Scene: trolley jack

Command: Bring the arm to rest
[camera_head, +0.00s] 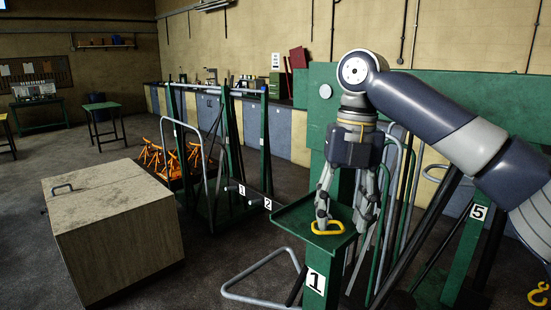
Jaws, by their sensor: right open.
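My right arm (440,120) comes in from the right edge, bends at a white joint and points straight down. My right gripper (343,218) hangs from it with its grey fingers spread, one to the left and one to the right. It is over a small green tray (290,220) on a green post labelled 1. A yellow loop (328,229) lies on the tray close below the fingertips. I cannot tell whether a finger touches it. Nothing shows held between the fingers. My left gripper is not in view.
A large box with a handle (115,230) stands at the left front. Green frames with grey tube handles (190,150) stand behind, with orange jack stands (170,160) nearby. A green post labelled 5 (472,230) and a yellow hook (539,295) are at right. Floor at far left is open.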

